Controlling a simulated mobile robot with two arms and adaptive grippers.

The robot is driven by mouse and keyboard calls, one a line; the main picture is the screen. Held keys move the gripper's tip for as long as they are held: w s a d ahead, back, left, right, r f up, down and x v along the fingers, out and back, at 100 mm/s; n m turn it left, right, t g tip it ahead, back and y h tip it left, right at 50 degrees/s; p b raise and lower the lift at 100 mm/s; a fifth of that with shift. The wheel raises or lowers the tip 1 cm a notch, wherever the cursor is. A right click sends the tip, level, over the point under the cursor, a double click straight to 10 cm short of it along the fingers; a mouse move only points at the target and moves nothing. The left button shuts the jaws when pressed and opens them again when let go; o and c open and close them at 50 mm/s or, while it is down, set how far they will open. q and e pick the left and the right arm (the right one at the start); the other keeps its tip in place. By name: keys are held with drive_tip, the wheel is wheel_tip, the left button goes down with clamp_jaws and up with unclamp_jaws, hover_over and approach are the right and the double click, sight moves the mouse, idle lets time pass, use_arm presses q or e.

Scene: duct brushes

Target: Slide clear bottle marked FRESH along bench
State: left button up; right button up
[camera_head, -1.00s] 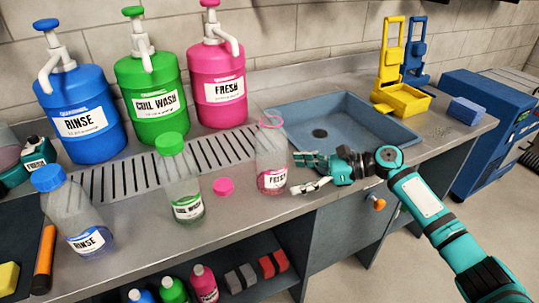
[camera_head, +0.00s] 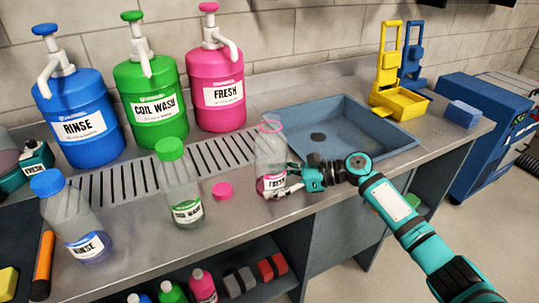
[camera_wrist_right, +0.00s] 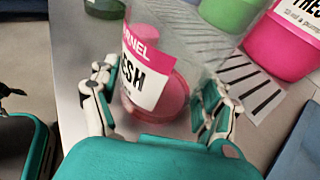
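The clear bottle marked FRESH (camera_head: 270,155) stands upright on the bench (camera_head: 300,205), uncapped, with a pink neck rim and a little pink at its base. It also shows in the right wrist view (camera_wrist_right: 150,75). My right gripper (camera_head: 285,185) is low at the bottle's right side. In the right wrist view its fingers (camera_wrist_right: 155,105) stand on either side of the bottle, with narrow gaps that look clear of it. A pink cap (camera_head: 222,190) lies on the bench left of the bottle. My left gripper is not in view.
A capped COIL WASH bottle (camera_head: 180,180) and a capped RINSE bottle (camera_head: 75,215) stand further left. A slotted drain (camera_head: 130,180) and large pump jugs (camera_head: 215,90) are behind. A blue sink (camera_head: 345,125) lies right of the bottle. The bench's front edge is close.

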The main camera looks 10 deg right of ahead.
drive_tip(key=c, duration=0.5)
drive_tip(key=shift+w+a+b, duration=0.3)
drive_tip(key=shift+w+b, duration=0.25)
drive_tip(key=shift+w, duration=0.35)
drive_tip(key=shift+w+a+b, duration=0.25)
drive_tip(key=shift+w+b, duration=0.25)
drive_tip(key=shift+w, duration=0.35)
drive_tip(key=shift+w+a+b, duration=0.3)
drive_tip(key=shift+w+b, duration=0.25)
drive_tip(key=shift+w, duration=0.35)
